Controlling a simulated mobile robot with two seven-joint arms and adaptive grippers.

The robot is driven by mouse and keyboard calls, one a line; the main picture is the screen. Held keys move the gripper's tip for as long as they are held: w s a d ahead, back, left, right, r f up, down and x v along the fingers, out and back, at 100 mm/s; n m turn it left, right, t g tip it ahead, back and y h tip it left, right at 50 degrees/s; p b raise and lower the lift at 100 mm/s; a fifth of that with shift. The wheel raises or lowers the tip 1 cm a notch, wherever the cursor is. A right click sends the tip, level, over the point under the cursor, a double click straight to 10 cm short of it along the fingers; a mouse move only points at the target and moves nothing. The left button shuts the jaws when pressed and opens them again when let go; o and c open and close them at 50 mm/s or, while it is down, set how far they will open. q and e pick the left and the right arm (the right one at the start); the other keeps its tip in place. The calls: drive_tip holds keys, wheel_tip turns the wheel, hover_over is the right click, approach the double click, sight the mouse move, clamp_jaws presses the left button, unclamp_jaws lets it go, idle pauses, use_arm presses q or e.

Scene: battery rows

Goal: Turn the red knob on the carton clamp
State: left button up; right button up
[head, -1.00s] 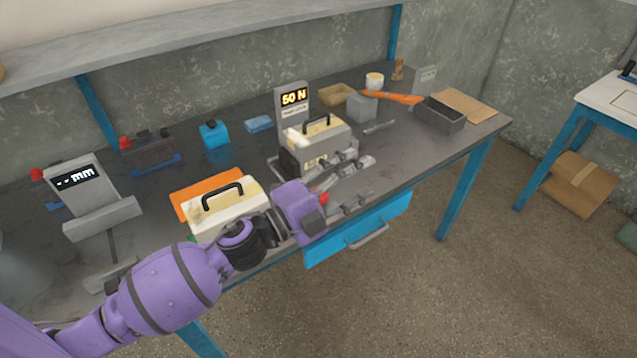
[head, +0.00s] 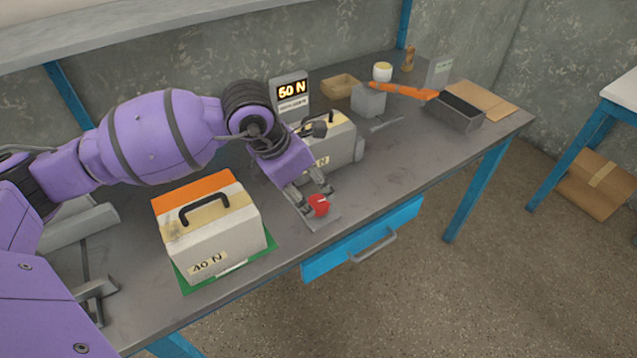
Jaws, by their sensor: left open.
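The red knob (head: 318,206) sits at the front of the carton clamp, near the table's front edge. The clamp's display (head: 291,92) reads 50 N, and a carton with a dark handle (head: 338,143) stands in the clamp. My left gripper (head: 312,193) is open and points down at the knob from behind. Its fingertips are close to the knob; I cannot tell whether they touch it. My left wrist hides part of the clamp and carton. My right gripper is not in view.
A white carton marked 40 N (head: 218,238) stands on a green mat left of the knob. A blue drawer (head: 340,250) with a grey handle is below the front edge. A dark tray (head: 457,113) and an orange tool (head: 403,90) lie to the right. The table right of the clamp is mostly clear.

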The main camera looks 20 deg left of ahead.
sight(316, 201)
use_arm(q)
drive_tip(key=x, duration=0.4)
drive_tip(key=shift+w+f, duration=0.1)
drive_tip(key=shift+w+d+f, duration=0.15)
drive_tip(key=shift+w+f, duration=0.05)
drive_tip(key=shift+f, duration=0.35)
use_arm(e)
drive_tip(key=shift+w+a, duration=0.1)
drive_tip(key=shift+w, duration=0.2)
use_arm(q)
drive_tip(key=c, duration=1.1)
